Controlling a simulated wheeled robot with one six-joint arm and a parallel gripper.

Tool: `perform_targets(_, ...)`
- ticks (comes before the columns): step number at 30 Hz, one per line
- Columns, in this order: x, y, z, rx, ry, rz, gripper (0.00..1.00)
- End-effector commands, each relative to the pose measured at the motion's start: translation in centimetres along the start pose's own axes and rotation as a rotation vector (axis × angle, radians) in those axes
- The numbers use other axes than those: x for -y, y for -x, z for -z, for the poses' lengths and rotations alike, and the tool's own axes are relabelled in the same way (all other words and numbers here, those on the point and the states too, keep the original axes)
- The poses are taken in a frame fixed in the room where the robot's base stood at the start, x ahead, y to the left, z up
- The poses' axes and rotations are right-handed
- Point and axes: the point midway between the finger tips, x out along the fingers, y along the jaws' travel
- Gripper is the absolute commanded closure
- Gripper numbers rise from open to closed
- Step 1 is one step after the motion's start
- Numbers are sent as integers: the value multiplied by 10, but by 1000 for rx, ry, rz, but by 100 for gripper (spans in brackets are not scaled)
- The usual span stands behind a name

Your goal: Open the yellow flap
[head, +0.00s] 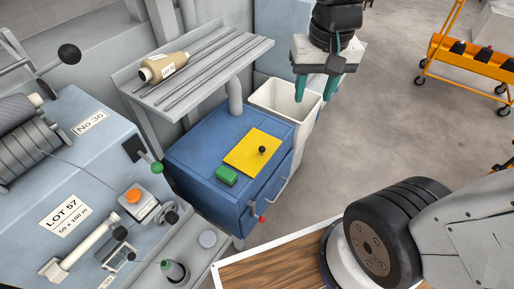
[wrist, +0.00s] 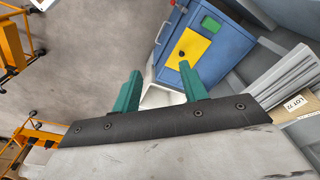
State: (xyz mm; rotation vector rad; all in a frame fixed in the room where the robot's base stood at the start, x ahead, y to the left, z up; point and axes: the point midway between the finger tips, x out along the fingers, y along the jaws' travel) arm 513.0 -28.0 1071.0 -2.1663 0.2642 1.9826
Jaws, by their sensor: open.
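The yellow flap (head: 246,158) lies flat on top of a blue cabinet (head: 200,155), with a small black knob (head: 262,150) near its right edge. It also shows in the wrist view (wrist: 187,46), beyond my fingertips. My gripper (head: 316,88) is open and empty, with two teal fingers pointing down. In the head view it is above and to the right of the cabinet, over a white bin. Its fingers (wrist: 160,82) are apart from the flap and knob. The flap appears closed.
A green block (head: 226,176) sits beside the flap on the cabinet top. A white bin (head: 268,98) stands behind the cabinet. A grey rack (head: 195,70) with rods and a yarn cone (head: 165,68) rises at the back left. Open floor (head: 400,120) lies to the right.

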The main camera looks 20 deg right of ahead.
Motion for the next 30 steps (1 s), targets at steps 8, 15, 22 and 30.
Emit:
perform_targets(8, 32, -87, 88, 38, -292, -15, 57)
perform_targets(15, 54, -191, 139, 58, -546, -32, 57)
perform_targets(22, 65, -292, 159, 70, -758, -51, 57)
perform_targets(30, 69, -348, 161, 72, -870, -58, 57)
